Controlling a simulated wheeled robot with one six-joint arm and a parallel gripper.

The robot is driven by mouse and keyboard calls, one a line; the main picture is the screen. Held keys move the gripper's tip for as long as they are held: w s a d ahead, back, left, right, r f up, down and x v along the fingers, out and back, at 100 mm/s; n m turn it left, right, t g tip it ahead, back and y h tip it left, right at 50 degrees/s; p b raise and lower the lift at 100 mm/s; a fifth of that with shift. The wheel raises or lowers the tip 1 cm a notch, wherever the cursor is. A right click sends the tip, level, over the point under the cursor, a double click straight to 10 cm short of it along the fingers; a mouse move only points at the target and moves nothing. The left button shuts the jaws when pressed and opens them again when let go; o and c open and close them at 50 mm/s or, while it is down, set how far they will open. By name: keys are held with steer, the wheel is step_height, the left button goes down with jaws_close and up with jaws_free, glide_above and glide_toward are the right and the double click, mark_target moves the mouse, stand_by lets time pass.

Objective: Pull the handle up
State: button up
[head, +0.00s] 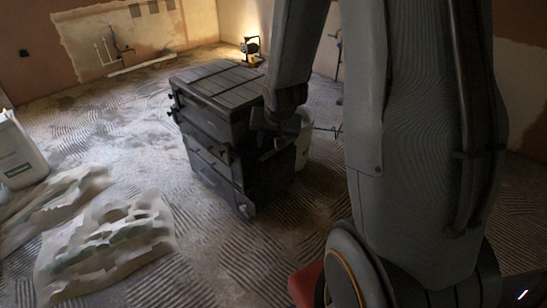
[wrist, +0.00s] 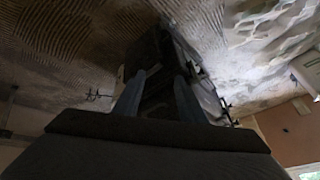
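A black stacked toolbox (head: 215,148) with a ribbed lid stands upright on the floor in the middle of the head view. My gripper (head: 268,138) is at its right side, dark against the dark box and partly hidden by my own arm. In the wrist view my gripper (wrist: 158,92) shows two fingers spread apart, pointing at the dark toolbox (wrist: 150,52). Dark box parts show in the gap between the fingers. I cannot make out the handle clearly, nor whether the fingers touch anything.
A whitish bucket (head: 303,140) stands close behind the toolbox on the right. Crumpled pale sheets (head: 105,245) lie on the floor at the left, with a white container (head: 20,150) beyond them. A lit work lamp (head: 251,50) stands by the back wall.

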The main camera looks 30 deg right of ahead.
steer(key=w+d+f+m+t+b, duration=0.35)
steer(key=w+d+f+b, duration=0.2)
steer(key=f, duration=0.25)
steer(key=w+d+f+m+t+b, duration=0.35)
steer(key=w+f, duration=0.25)
steer(key=f, duration=0.3)
steer(key=w+d+f+m+t+b, duration=0.35)
steer(key=w+d+f+b, duration=0.2)
steer(key=f, duration=0.25)
steer(key=shift+m, duration=0.55)
steer(key=shift+w+d+f+b, duration=0.1)
steer(key=shift+w+f+b, duration=0.15)
steer(key=shift+w, duration=1)
steer(key=shift+w+d+f+b, duration=0.15)
steer(key=shift+w+f+b, duration=0.1)
steer(key=shift+w, duration=1)
steer(key=shift+w+d+f+b, duration=0.1)
steer(key=shift+w+f+b, duration=0.15)
steer(key=shift+w, duration=1)
jaws_close()
